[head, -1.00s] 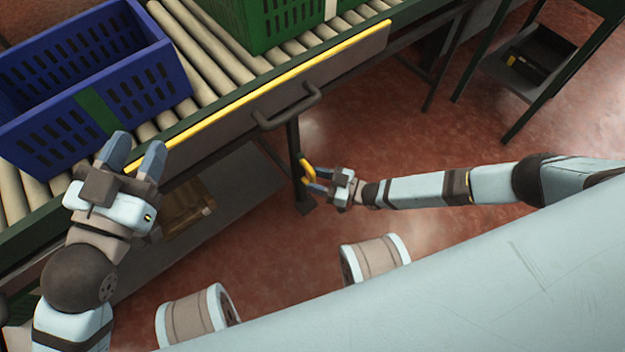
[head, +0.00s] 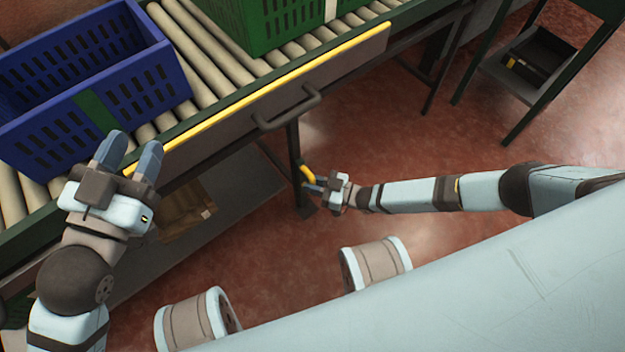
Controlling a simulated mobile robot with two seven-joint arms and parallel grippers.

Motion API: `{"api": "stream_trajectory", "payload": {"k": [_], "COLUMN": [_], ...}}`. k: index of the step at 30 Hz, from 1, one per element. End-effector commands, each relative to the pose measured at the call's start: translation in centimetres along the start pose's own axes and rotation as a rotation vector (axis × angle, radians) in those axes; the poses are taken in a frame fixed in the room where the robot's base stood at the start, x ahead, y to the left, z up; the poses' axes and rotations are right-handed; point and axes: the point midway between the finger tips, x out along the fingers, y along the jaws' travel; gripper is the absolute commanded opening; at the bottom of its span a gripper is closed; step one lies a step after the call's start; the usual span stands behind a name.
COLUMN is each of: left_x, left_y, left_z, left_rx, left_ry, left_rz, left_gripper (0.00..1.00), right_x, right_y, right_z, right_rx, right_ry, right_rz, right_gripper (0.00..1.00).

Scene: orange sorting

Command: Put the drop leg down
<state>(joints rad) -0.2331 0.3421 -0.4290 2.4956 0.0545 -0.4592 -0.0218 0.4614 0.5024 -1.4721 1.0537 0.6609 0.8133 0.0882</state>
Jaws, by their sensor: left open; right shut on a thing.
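The drop leg (head: 295,150) is a dark post that hangs nearly upright under the front edge of the roller table, below the grey bar handle, with a foot plate (head: 306,205) at its lower end. A yellow grip (head: 307,173) sits on its lower part. My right gripper (head: 311,181) is shut on the yellow grip and partly hides the leg there. I cannot tell whether the foot touches the floor. My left gripper (head: 130,157) is open and empty, over the table's front edge beside the blue crate.
A blue crate (head: 75,120) and a green crate (head: 262,25) stand on the rollers (head: 200,60). A grey bar handle (head: 287,110) sticks out from the yellow-edged front panel. A cardboard box (head: 185,210) lies on the lower shelf. A green-legged stand (head: 525,75) is at upper right.

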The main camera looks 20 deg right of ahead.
Motion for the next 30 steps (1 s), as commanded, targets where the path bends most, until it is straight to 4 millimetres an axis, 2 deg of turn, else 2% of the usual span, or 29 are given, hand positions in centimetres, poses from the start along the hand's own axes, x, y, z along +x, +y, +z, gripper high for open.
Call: {"api": "stream_trajectory", "payload": {"k": [1,6,17,18,21,30], "left_x": [0.0,0.1,0.1,0.0,0.0,-0.1], "left_y": [0.0,0.0,0.0,0.0,0.0,-0.1], "left_z": [0.0,0.0,0.2,0.2,0.3,0.2], "left_rx": [-0.002,-0.007,-0.003,-0.002,0.003,0.006], "left_ry": [0.0,0.002,-0.001,-0.002,-0.004,-0.006], "left_rz": [-0.001,-0.004,-0.002,-0.001,0.001,0.003], "left_gripper": [0.43,0.43,0.43,0.43,0.43,0.43], "right_x": [0.0,0.0,-0.2,-0.2,-0.2,-0.3], "right_y": [0.0,0.1,0.1,0.1,0.1,0.1], "right_z": [1.0,3.0,3.7,3.7,3.7,3.5], "right_rx": [0.001,0.0,-0.001,-0.001,0.0,0.001], "right_ry": [-0.003,-0.003,-0.009,-0.01,-0.008,-0.005], "right_rz": [0.004,0.004,0.003,0.003,0.002,0.002], "right_gripper": [0.0,0.0,0.0,0.23,0.43,0.43]}}
